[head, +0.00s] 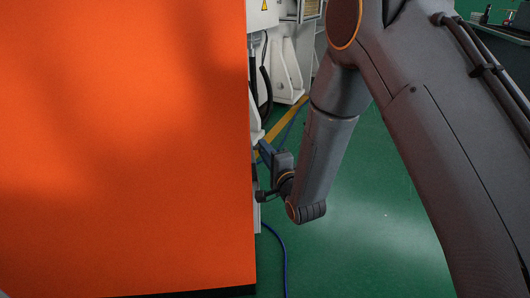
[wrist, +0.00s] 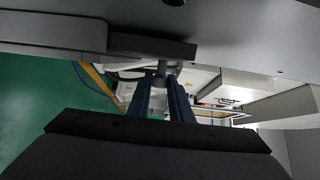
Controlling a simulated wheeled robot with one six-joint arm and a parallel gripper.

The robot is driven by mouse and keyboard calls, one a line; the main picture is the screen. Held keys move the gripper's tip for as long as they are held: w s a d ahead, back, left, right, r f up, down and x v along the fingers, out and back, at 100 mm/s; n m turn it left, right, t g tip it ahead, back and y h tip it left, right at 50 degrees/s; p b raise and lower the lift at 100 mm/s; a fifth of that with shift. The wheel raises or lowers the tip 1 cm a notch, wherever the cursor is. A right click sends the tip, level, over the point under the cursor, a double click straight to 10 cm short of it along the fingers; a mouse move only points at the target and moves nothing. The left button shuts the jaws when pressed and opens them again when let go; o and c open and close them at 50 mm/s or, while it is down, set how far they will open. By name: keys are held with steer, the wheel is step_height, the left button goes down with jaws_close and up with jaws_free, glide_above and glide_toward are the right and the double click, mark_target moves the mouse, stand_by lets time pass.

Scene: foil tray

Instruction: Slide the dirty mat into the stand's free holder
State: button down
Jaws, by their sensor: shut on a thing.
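My gripper (head: 265,151) is beside the right edge of a large orange panel (head: 125,140) in the head view. Its fingertips are hard to make out there. In the wrist view the two dark blue fingers (wrist: 160,82) reach up and are shut on a small grey post-like part (wrist: 162,68). This part sits below a dark bar (wrist: 150,45) on a wide grey surface (wrist: 235,30). I cannot tell what the held part belongs to. I cannot make out the dirty mat, the stand or its free holder in either view.
The orange panel fills the left half of the head view and hides what is behind it. White machinery (head: 285,65) stands behind my arm. The green floor (head: 370,220) is open below, with a blue cable (head: 283,255) on it.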

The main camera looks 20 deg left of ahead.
step_height(320, 180, up, 23)
steer(key=p, duration=1.5)
steer(key=shift+f, duration=0.15)
stand_by(1.3)
steer(key=shift+w, duration=0.1)
steer(key=w+d, duration=0.4)
steer(key=d, duration=0.4)
steer(key=shift+w+d, duration=0.35)
steer(key=shift+d, duration=0.05)
stand_by(0.5)
